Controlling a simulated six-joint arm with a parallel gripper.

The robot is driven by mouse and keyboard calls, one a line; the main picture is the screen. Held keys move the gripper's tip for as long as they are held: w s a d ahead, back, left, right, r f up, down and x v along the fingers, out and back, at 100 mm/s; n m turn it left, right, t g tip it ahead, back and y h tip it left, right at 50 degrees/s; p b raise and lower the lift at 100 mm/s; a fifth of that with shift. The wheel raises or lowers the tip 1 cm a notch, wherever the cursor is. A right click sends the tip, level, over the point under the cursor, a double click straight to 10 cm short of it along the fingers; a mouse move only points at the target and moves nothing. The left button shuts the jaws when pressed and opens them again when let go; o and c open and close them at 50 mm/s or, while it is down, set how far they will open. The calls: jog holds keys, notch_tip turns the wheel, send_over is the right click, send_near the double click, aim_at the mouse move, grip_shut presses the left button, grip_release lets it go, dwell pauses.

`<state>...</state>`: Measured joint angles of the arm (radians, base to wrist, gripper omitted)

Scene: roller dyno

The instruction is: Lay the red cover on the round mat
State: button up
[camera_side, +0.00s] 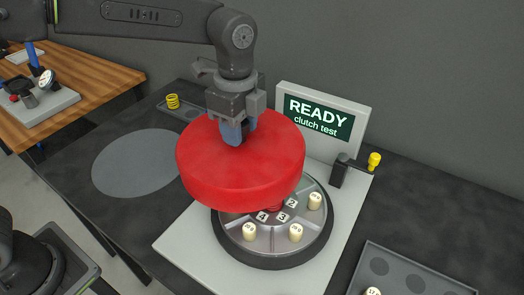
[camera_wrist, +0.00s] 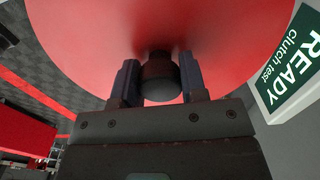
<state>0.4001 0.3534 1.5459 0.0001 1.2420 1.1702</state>
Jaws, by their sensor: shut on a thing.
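The red cover (camera_side: 205,170) is a thick round disc with a dark knob (camera_wrist: 160,77) on top. My gripper (camera_side: 238,135) is shut on that knob and holds the cover above the roller fixture (camera_side: 222,228). The wrist view shows both fingers of my gripper (camera_wrist: 159,80) on either side of the knob, with the cover (camera_wrist: 80,35) filling the upper picture. The round mat (camera_side: 135,163) is a flat grey disc on the dark table, left of the cover, and its visible top is bare. The cover hides the back part of the fixture.
The fixture holds several cream rollers (camera_side: 296,232) and numbered slots. A screen (camera_side: 318,118) reading "READY clutch test" stands behind it. A yellow-knobbed lever (camera_side: 374,160) is at its right. A yellow spring (camera_side: 172,101) sits behind the mat. A grey tray (camera_side: 410,275) lies front right.

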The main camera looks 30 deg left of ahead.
jog(key=a, duration=0.1)
jog(key=a+r, duration=0.1)
jog(key=a, duration=0.1)
jog(key=a+r, duration=0.1)
jog(key=shift+w+a, duration=0.35)
jog(key=shift+a, duration=0.05)
jog(key=a+f+n, duration=0.1)
jog(key=a, duration=0.3)
jog(key=a+f+n, duration=0.1)
jog(key=a, duration=0.3)
jog(key=a+f, duration=0.1)
jog(key=a, duration=0.3)
jog(key=shift+w+a+n, duration=0.25)
jog(key=shift+a+n, duration=0.05)
jog(key=shift+n, duration=0.1)
jog(key=s+a+f+n, duration=0.2)
jog(key=s+a, duration=0.1)
jog(key=a, duration=0.4)
jog(key=s+a+f+n, duration=0.1)
jog(key=s+a+f, duration=0.1)
jog(key=a, duration=0.5)
jog(key=shift+s+a+f, duration=0.1)
jog(key=shift+f, duration=0.95)
jog(key=shift+s+a+f, duration=0.1)
jog(key=shift+s+f, duration=0.05)
jog(key=shift+f, duration=0.85)
jog(key=shift+s+a+f, duration=0.1)
jog(key=shift+f, duration=0.95)
jog(key=shift+f, duration=0.5)
